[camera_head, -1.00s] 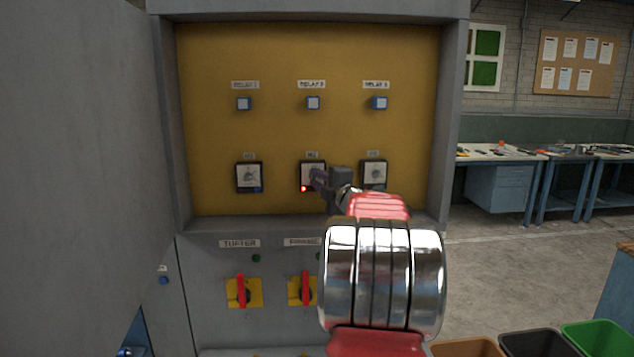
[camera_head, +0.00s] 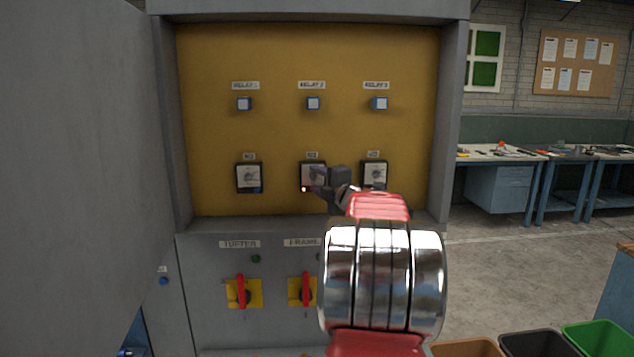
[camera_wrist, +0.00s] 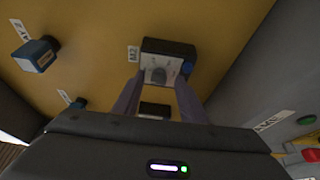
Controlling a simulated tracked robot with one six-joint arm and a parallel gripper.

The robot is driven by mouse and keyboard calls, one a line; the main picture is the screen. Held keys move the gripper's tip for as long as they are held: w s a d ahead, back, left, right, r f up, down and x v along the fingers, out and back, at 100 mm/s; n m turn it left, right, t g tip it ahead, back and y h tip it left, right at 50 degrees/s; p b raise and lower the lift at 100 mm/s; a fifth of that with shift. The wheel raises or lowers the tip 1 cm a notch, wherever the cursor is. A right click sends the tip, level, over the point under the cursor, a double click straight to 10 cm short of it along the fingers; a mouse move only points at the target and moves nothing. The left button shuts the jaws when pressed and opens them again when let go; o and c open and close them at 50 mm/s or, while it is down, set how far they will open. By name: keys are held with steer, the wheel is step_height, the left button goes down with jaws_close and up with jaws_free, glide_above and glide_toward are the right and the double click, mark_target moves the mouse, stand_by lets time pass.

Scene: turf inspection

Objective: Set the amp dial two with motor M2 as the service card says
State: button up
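The M2 amp dial (camera_head: 308,171) is a dark-framed square with a pale face, in the middle of the lower row on the yellow panel. My gripper (camera_head: 318,180) is in front of it and covers its lower right part. I cannot tell whether the tips reach knob depth. The service card is not identifiable.
The M1 dial (camera_head: 249,177) is at left and the M3 dial (camera_head: 375,173) is close at right. Blue relay buttons (camera_head: 313,103) sit above. Red-handled switches (camera_head: 241,291) are below. The cabinet's raised side frame (camera_head: 451,120) bounds the panel at right.

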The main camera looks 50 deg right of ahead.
steer(key=shift+s, duration=0.1)
steer(key=v, duration=1.3)
steer(key=shift+s+a, duration=0.25)
stand_by(0.3)
steer(key=w+a+r+m+g+h, duration=0.1)
steer(key=w+a+m+g+h, duration=0.1)
steer(key=w+a+m, duration=0.55)
steer(key=a+f+m+g+y, duration=0.1)
steer(key=a+f+m+g, duration=0.25)
steer(key=a, duration=1.15)
steer(key=s+a+f+g+y, duration=0.1)
steer(key=s+a+f+y, duration=0.2)
steer(key=a, duration=0.7)
steer(key=s+a+f+m+g+y, duration=0.1)
steer(key=s+a+f+g+y, duration=0.1)
steer(key=s+a+f, duration=0.5)
steer(key=s+a+f+m+g+y, duration=0.1)
steer(key=s+a+f, duration=0.5)
steer(key=a, duration=0.8)
steer(key=f+g+y, duration=0.1)
steer(key=f+y, duration=0.1)
steer(key=shift+a+y, duration=0.25)
steer(key=shift+y, duration=0.15)
